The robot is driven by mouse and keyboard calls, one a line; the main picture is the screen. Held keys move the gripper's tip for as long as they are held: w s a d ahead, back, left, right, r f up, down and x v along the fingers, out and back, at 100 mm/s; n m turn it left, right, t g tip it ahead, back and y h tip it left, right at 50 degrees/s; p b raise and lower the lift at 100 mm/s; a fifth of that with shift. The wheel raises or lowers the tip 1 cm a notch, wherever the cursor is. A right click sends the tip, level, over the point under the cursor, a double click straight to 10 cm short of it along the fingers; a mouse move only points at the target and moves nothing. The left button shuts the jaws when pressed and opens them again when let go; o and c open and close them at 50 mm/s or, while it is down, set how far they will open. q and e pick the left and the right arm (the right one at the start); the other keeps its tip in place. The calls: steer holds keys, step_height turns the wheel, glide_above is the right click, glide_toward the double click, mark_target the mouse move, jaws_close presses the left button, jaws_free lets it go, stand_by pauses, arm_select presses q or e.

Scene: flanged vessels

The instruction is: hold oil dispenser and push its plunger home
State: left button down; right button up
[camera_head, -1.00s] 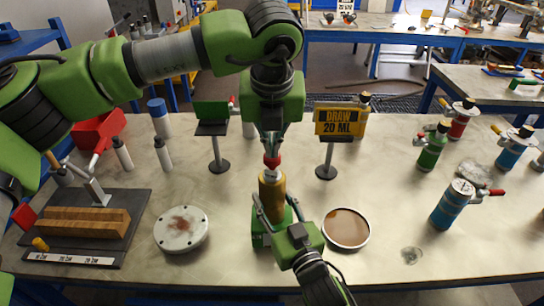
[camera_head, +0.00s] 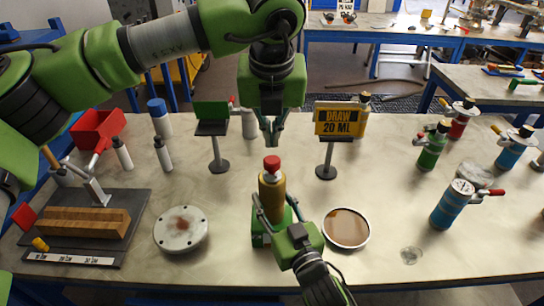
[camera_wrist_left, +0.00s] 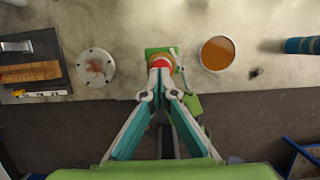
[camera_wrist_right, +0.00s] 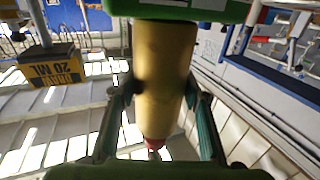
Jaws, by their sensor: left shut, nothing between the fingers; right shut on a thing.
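The oil dispenser (camera_head: 271,188) is a golden-brown cylinder with a red plunger cap (camera_head: 271,164) on top. It stands upright in a green base (camera_head: 260,236) at the front middle of the table. My right gripper (camera_head: 272,212) is shut around its body from the front; the gold body also fills the middle of the right wrist view (camera_wrist_right: 163,75). My left gripper (camera_head: 272,138) is shut and empty, pointing down above the red cap with a small gap. In the left wrist view its fingertips (camera_wrist_left: 161,70) overlap the red cap, and the dispenser is mostly hidden.
A round dish of brown liquid (camera_head: 347,227) is right of the dispenser and a round flange (camera_head: 181,229) is left. Two small stands, one with a yellow "DRAW 20 ML" sign (camera_head: 339,121), are behind. Blue (camera_head: 452,204) and green (camera_head: 432,146) vessels stand right.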

arm_select(q)
steer(key=v, duration=1.2)
stand_by(0.6)
arm_select(e)
steer(key=o, duration=1.5)
steer(key=v, duration=1.2)
steer(key=shift+f, duration=0.1)
